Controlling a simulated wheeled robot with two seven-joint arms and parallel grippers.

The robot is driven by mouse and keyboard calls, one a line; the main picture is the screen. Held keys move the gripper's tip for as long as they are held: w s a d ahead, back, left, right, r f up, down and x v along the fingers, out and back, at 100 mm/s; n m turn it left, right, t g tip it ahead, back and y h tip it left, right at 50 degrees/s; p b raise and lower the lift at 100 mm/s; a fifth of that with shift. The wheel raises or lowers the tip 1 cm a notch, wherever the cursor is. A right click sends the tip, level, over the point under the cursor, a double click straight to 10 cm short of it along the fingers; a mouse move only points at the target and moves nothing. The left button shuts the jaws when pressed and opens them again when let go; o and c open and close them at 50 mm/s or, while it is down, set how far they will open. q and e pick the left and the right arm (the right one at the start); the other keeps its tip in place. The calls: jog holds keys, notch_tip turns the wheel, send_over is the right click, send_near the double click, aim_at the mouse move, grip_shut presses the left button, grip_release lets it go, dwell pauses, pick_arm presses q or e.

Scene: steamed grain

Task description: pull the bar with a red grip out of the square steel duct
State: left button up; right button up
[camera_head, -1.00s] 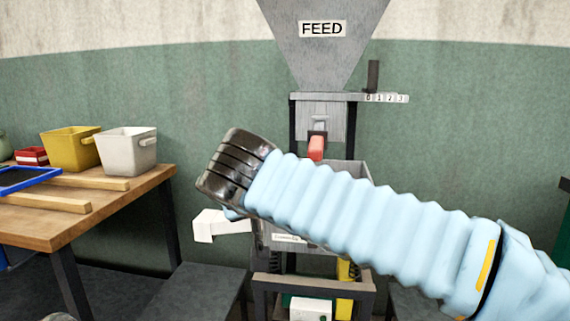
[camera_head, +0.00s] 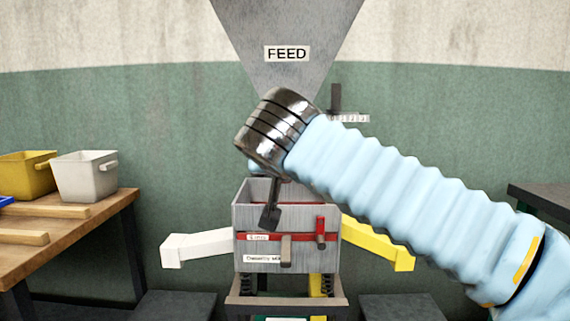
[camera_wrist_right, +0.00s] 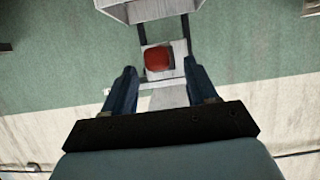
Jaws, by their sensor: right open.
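The red grip (camera_wrist_right: 158,58) shows in the right wrist view at the mouth of the square steel duct (camera_wrist_right: 180,49). My right gripper (camera_wrist_right: 159,68) is open, with one finger on each side of the grip in that view. I cannot tell whether a finger touches it. In the head view my right wrist covers the grip and the duct. A dark part (camera_head: 270,217), probably a finger of my right gripper, hangs below the wrist in front of the grey box. The bar inside the duct is hidden. My left gripper is not in view.
The grey FEED hopper (camera_head: 286,24) stands above. The open grey box (camera_head: 252,263) below has a small red lever (camera_head: 320,232), a white side chute (camera_head: 205,249) and a yellow one (camera_head: 385,245). A wooden table (camera_head: 75,232) with bins is at left.

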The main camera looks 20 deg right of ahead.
jog(key=shift+x, duration=1.55)
jog(key=shift+c, duration=0.3)
grip_shut()
jog(key=c, duration=0.5)
grip_release()
jog(key=shift+c, duration=0.2)
grip_shut()
jog(key=shift+s+a+f, duration=0.15)
jog(key=shift+s+f, duration=0.05)
jog(key=shift+s, duration=0.2)
jog(key=s+a+b, duration=0.2)
jog(key=s+b, duration=0.3)
jog(key=s, duration=0.4)
jog(key=shift+a+r, duration=0.25)
